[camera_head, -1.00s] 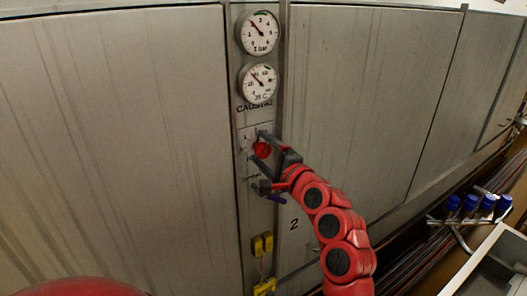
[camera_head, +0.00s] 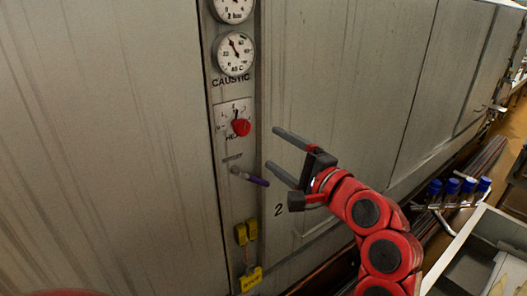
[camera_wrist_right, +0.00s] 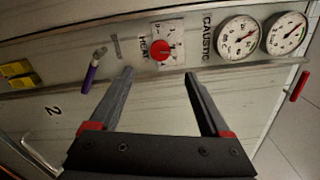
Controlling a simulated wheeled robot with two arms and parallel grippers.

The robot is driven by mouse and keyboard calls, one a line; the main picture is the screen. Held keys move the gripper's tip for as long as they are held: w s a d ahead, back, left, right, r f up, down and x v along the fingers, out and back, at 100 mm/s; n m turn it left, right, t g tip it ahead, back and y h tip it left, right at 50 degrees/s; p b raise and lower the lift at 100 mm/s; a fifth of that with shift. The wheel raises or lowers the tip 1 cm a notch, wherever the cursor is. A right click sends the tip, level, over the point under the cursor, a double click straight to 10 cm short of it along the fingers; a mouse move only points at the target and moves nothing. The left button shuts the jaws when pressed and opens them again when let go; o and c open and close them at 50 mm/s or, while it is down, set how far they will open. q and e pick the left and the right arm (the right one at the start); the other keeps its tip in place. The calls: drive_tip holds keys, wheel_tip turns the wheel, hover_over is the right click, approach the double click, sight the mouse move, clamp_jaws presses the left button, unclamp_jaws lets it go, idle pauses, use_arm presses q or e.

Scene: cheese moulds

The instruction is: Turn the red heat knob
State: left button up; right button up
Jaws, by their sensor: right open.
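The red heat knob (camera_head: 241,127) sits on a pale dial plate on the narrow control panel, under the word CAUSTIC. In the right wrist view the red knob (camera_wrist_right: 160,51) shows beyond and between the two fingers, with the word HEAT beside its plate. My right gripper (camera_head: 282,153) is open and empty, to the right of the knob and apart from it. In the right wrist view its fingers (camera_wrist_right: 158,75) are spread wide. My left gripper is not in view.
Two round gauges (camera_head: 234,54) are above the knob. A lever with a purple handle (camera_head: 254,180) juts out below it, close to my right gripper. Yellow blocks (camera_head: 246,232) are lower down. Blue-capped valves (camera_head: 452,187) and a grey bin (camera_head: 449,254) are at right.

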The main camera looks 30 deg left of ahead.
drive_tip(key=shift+b+v, duration=0.5)
drive_tip(key=shift+v, duration=1.4)
